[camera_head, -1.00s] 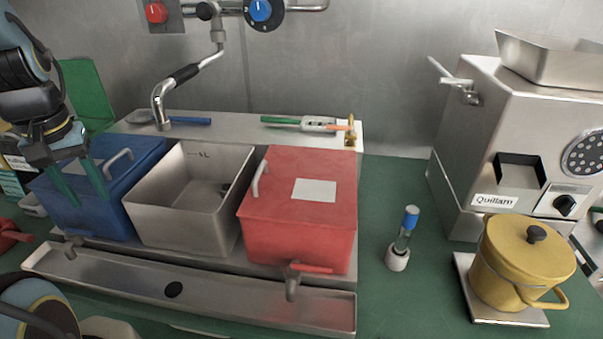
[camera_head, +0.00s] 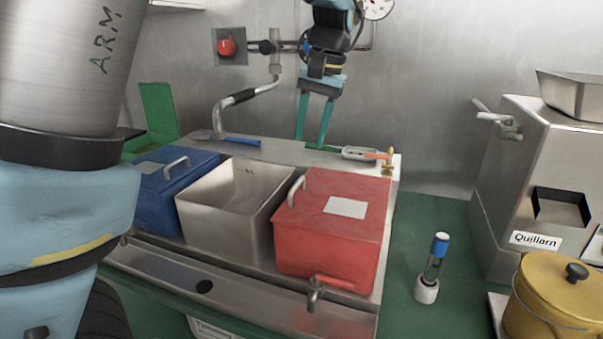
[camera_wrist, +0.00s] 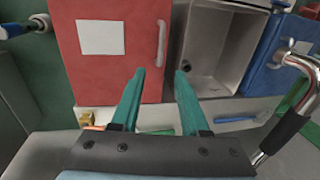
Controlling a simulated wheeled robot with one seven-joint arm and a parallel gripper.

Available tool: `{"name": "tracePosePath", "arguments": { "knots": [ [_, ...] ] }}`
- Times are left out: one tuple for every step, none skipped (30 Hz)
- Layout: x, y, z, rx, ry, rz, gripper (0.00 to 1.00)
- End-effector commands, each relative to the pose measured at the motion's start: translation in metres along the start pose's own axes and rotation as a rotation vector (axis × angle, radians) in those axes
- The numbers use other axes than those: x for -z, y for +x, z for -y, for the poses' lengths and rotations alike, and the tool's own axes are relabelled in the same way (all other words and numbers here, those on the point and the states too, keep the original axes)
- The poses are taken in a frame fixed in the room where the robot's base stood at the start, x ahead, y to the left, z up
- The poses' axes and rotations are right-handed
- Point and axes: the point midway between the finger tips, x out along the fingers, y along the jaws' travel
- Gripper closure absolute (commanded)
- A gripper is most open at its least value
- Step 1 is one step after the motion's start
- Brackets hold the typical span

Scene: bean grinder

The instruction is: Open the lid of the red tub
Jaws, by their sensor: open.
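The red tub (camera_head: 330,248) stands at the right end of the steel rack, its flat red lid (camera_head: 365,189) shut. A grey bar handle (camera_head: 296,189) is at the lid's left edge, and a white label lies on the lid. In the wrist view the lid (camera_wrist: 100,65) fills the upper left, with its handle (camera_wrist: 161,43) near the steel bin. My gripper (camera_head: 311,140) is open and empty, its two teal fingers pointing down behind the tubs. In the wrist view the fingertips (camera_wrist: 160,72) are apart, with the handle visible beyond them; no contact shows.
An open steel bin (camera_head: 215,222) stands between the red tub and a blue tub (camera_head: 153,205). A tap (camera_head: 222,110) rises behind, left of my gripper. Small tools lie on the rear ledge.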

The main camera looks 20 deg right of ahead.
Motion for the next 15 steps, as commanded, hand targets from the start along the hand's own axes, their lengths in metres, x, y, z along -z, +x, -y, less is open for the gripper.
{"name": "tracePosePath", "arguments": {
  "knots": [
    [-0.001,0.007,0.001,0.001,-0.001,0.005,0.55],
    [-0.001,0.011,0.001,0.000,-0.001,0.004,0.55],
    [-0.002,0.018,0.001,0.001,-0.001,0.006,0.55],
    [-0.002,0.024,0.001,0.001,-0.001,0.006,0.55],
    [-0.002,0.030,0.001,0.001,0.000,0.007,0.55],
    [-0.002,0.037,0.001,0.001,-0.001,0.007,0.55],
    [-0.002,0.043,0.001,0.001,-0.001,0.005,0.55],
    [-0.002,0.049,0.001,0.001,-0.001,0.007,0.55],
    [-0.002,0.056,0.001,0.000,-0.002,0.006,0.55],
    [-0.001,0.061,0.001,0.000,-0.002,0.005,0.55],
    [-0.002,0.067,0.002,0.000,-0.002,0.006,0.55],
    [-0.002,0.073,0.002,0.001,-0.001,0.005,0.55],
    [-0.002,0.077,0.002,0.001,-0.002,0.005,0.55],
    [-0.001,0.081,0.002,0.000,-0.002,0.004,0.55],
    [-0.001,0.086,0.002,0.000,-0.002,0.004,0.55]
  ]
}}
